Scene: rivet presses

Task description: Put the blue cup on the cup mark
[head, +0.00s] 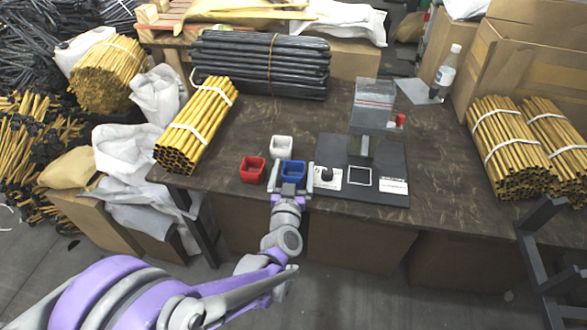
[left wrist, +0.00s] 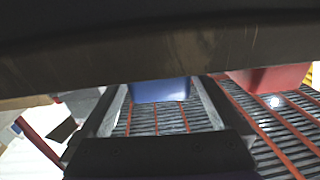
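The blue cup (head: 293,168) is a small square cup on the brown table, with a white cup behind it and a red cup to its left. My left gripper (head: 289,187) is at the table's front edge, at the near side of the blue cup, with its fingers spread. In the left wrist view the blue cup (left wrist: 160,91) shows between the spread fingertips, and I see no clear grip on it. A white square outline (head: 360,178), which looks like the cup mark, lies empty on the black board (head: 382,157). My right gripper is not in view.
The red cup (head: 252,170) and white cup (head: 281,146) stand close to the blue one. A small press (head: 369,125) stands at the board's back. A white card (head: 328,178) with a dark round part lies left of the outline. Yellow tube bundles (head: 197,126) lie further left.

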